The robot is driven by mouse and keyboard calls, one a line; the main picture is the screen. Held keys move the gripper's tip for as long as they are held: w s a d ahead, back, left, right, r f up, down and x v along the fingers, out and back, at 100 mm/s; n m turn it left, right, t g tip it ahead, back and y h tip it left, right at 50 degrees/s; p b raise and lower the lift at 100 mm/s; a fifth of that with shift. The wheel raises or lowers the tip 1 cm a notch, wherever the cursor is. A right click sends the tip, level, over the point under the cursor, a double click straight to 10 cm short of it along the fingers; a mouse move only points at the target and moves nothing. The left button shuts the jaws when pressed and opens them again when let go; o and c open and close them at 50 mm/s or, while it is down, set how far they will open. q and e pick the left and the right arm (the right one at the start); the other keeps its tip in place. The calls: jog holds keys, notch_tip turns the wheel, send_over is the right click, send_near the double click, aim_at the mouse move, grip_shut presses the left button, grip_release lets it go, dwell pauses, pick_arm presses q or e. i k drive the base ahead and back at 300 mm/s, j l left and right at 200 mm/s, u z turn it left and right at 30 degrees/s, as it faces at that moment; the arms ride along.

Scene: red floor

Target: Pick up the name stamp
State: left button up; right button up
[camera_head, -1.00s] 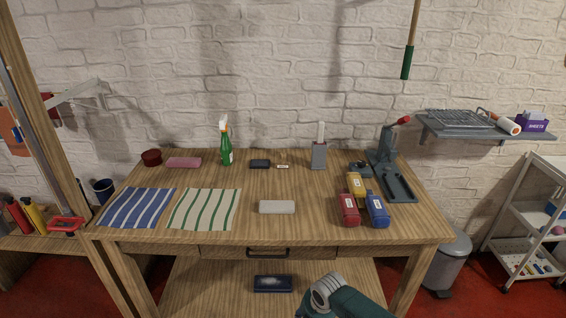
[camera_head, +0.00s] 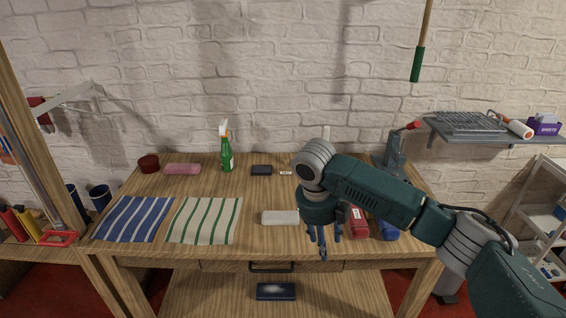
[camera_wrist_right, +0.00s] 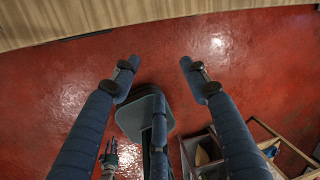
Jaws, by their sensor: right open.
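A small pale piece with dark marking (camera_head: 286,173), possibly the name stamp, lies at the back middle of the wooden table (camera_head: 150,241). It is too small to identify surely. A dark flat block (camera_head: 261,170), perhaps an ink pad, sits just left of it. My right gripper (camera_head: 323,250) hangs with fingers down near the table's front edge, right of a whitish block (camera_head: 280,217) and well in front of the pale piece. In the right wrist view its fingers (camera_wrist_right: 158,65) are spread and empty above the red floor.
A green spray bottle (camera_head: 226,150), pink block (camera_head: 183,169), blue-striped cloth (camera_head: 133,219) and green-striped cloth (camera_head: 204,220) occupy the left. A red bottle (camera_head: 358,224) and blue bottle (camera_head: 388,231) stand close right of my gripper. My arm hides part of the table's right side.

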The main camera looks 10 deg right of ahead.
aim_at(285, 171)
jog(key=i, duration=1.7)
